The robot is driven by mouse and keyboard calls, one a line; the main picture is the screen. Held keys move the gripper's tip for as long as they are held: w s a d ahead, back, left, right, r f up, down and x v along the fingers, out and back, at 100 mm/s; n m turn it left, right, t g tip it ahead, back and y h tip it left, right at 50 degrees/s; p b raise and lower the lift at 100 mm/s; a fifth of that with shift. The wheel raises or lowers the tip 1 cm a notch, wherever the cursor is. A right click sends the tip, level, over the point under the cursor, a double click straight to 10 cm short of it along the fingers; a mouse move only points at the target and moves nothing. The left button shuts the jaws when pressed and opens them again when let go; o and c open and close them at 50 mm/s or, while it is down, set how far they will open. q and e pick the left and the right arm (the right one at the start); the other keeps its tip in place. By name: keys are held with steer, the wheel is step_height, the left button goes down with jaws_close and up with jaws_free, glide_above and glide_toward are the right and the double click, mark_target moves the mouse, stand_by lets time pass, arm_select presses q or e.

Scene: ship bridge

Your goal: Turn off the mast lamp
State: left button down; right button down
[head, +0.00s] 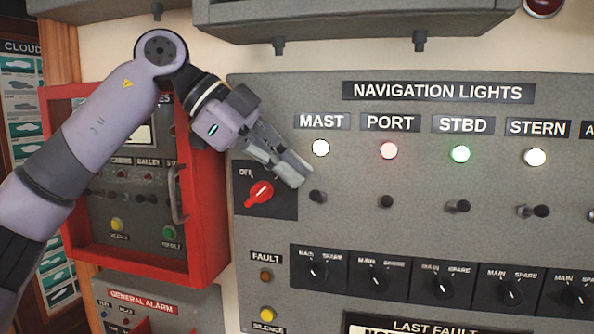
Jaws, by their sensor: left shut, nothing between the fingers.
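The mast lamp (320,148) glows white under the MAST label (321,121) on the grey navigation lights panel (440,180). The mast toggle switch (318,197) sits below the lamp. My left gripper (303,180) is shut and empty. Its fingertips are just above and left of the mast toggle; I cannot tell whether they touch it. The gripper partly covers the panel's left side near the red rotary switch (261,192). My right gripper is not in view.
Lit port (389,151), starboard (460,154) and stern (535,157) lamps have toggles below them. Several main/spare knobs (318,272) line the panel lower down. A red-framed box (205,215) with a handle stands left. A grey housing (350,18) overhangs above.

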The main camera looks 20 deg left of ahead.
mark_target(318, 197)
arm_select(q)
steer(key=shift+x, duration=0.85)
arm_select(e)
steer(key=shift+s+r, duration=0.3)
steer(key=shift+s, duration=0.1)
